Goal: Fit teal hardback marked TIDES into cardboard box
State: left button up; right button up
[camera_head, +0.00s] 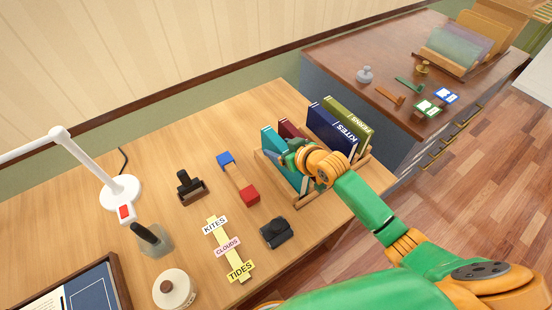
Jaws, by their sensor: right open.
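A teal hardback (269,142) stands at the left end of a wooden book rack (305,199) on the near desk. My right arm covers part of it, and I cannot read any title on its spine. My right gripper (290,155) is open at the teal book, pointing left; whether it touches the book is hidden. My left gripper is out of view. I cannot make out a cardboard box. A yellow strip (221,232) on the desk bears the labels KITES, CLOUDS and TIDES (240,271).
Maroon (288,129), navy KITES (330,132) and green FERNS (348,122) books share the rack. A second cabinet (345,57) lies behind.

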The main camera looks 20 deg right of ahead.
jog(key=shift+x, duration=1)
jog(key=shift+s+d+r, duration=0.25)
jog(key=shift+s+r, duration=0.15)
jog(key=shift+s, duration=0.15)
jog(key=c, duration=0.8)
grip_shut()
jog(key=shift+w, duration=0.1)
jog(key=shift+f, duration=0.15)
